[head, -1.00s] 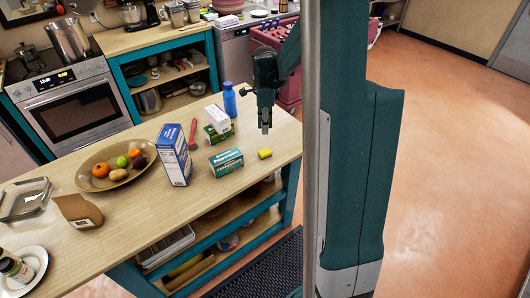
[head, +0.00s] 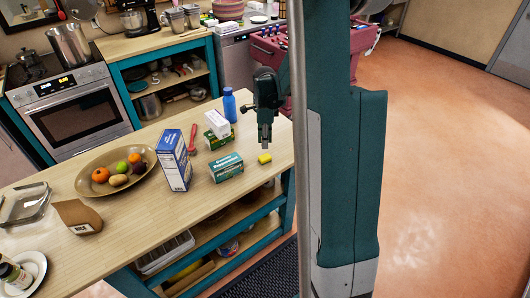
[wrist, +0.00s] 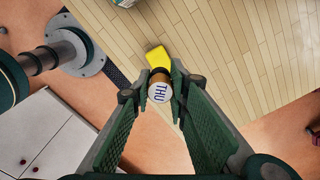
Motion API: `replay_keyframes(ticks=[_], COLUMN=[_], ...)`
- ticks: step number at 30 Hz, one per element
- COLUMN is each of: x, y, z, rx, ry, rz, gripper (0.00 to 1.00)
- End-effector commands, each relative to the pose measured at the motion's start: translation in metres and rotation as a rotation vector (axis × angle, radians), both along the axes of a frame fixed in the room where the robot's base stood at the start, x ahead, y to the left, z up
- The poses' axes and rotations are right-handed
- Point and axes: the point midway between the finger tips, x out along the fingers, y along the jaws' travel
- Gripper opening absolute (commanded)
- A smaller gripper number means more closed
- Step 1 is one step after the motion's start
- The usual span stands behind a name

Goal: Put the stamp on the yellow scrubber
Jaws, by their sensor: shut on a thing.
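The stamp (wrist: 160,92) is a small round brown piece with a pale end marked "THU". My gripper (wrist: 160,88) is shut on it, holding it between the fingertips in the wrist view. In the head view my gripper (head: 265,143) points down just above the yellow scrubber, and the stamp cannot be made out there. The yellow scrubber (head: 264,159) is a small block lying near the right end of the wooden counter. It also shows in the wrist view (wrist: 157,57), just beyond the stamp and partly hidden by it. I cannot tell whether the two touch.
A tall blue box (head: 174,160) and a fruit bowl (head: 82,184) stand further left. The counter's right edge is close to the scrubber.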

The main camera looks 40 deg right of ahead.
Motion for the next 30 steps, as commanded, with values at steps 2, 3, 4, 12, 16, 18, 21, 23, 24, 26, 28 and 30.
replay_keyframes(ticks=[2,3,4,12,16,18,21,23,24,26,28,30], x=[0.0,0.0,0.0,0.0,0.0,0.0,0.0,0.0,0.0,0.0,0.0,0.0], y=[0.0,0.0,0.0,0.0,0.0,0.0,0.0,0.0,0.0,0.0,0.0,0.0], z=[-0.01,-0.013,-0.015,-0.021,-0.021,-0.022,-0.026,-0.03,-0.034,-0.04,-0.047,-0.053], rx=[0.0,0.0,0.0,0.0,0.0,0.0,0.0,0.0,0.0,0.0,0.0,0.0], ry=[0.0,0.0,0.0,0.0,0.0,0.0,0.0,0.0,0.0,0.0,0.0,0.0], rz=[0.0,0.0,0.0,0.0,0.0,0.0,0.0,0.0,0.0,0.0,0.0,0.0], gripper=[0.05,0.05,0.05,0.05,0.05,0.05,0.05,0.05,0.05,0.05,0.05,0.05])
